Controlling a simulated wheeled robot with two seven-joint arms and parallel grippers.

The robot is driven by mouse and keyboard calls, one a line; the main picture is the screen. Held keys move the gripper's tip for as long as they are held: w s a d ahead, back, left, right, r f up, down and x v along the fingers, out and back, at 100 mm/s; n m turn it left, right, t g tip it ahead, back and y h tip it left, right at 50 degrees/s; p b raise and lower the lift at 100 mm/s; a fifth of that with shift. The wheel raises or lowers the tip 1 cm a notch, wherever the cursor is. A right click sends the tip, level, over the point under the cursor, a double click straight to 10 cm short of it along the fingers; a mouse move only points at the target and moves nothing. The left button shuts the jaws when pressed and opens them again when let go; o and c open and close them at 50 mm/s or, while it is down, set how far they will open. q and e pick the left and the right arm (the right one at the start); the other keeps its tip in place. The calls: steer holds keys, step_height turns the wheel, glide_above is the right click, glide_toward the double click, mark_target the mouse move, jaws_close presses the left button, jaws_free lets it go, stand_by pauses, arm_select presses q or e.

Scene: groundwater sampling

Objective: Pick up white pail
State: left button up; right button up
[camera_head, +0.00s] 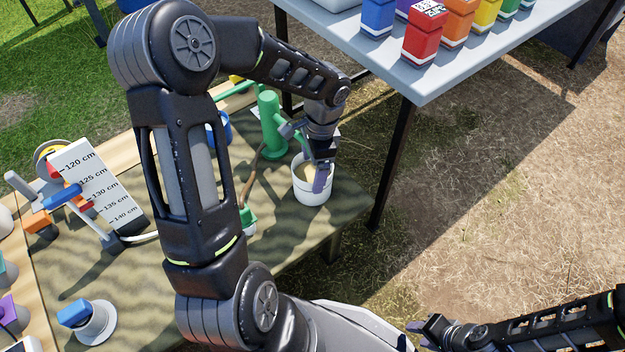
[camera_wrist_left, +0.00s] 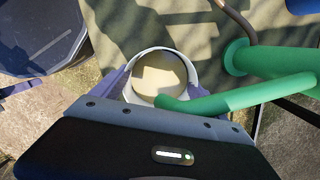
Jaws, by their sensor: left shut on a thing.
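The white pail (camera_head: 311,194) stands upright near the right edge of the camouflage-patterned table, just below the green hand pump (camera_head: 271,127). The inside of the pail looks tan. My left gripper (camera_head: 322,174) is at the pail and shut on it. In the left wrist view the white pail (camera_wrist_left: 160,53) sits between the purple fingers of my left gripper (camera_wrist_left: 160,88). The pump's green spout (camera_wrist_left: 240,96) reaches over the pail's near rim there. My right gripper (camera_head: 418,328) is low at the right, away from the table; its finger opening is unclear.
A white depth gauge (camera_head: 99,188) and a blue-topped white item (camera_head: 92,318) stand on the left of the patterned table. Dry ground at the right is clear.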

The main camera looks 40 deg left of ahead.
arm_select(q)
steer(key=shift+r, duration=0.2)
steer(key=s+d+b, duration=0.1)
steer(key=s+d, duration=0.2)
steer(key=d, duration=0.7)
steer(key=s+d+b, duration=0.2)
steer(key=s+d, duration=0.1)
steer(key=d, duration=0.7)
steer(key=s+d+r+b, duration=0.1)
steer(key=s+d, duration=0.2)
steer(key=d, duration=0.7)
steer(key=shift+s+d, duration=0.1)
steer(key=shift+d, duration=0.25)
steer(key=shift+r, duration=0.1)
steer(key=w+a+r, duration=0.2)
steer(key=w+a, duration=0.3)
steer(key=a, duration=0.1)
steer(key=w+a+r+n, duration=0.1)
steer(key=w+a+r, duration=0.1)
steer(key=w+a, duration=0.3)
steer(key=w+a+r+n, duration=0.1)
steer(key=w+a+r, duration=0.1)
steer(key=w+a, duration=0.3)
steer(key=shift+a+r, duration=0.2)
steer(key=shift+a, duration=0.35)
steer(key=shift+a+r, duration=0.15)
steer(key=shift+a, duration=0.4)
steer(key=shift+d, duration=0.1)
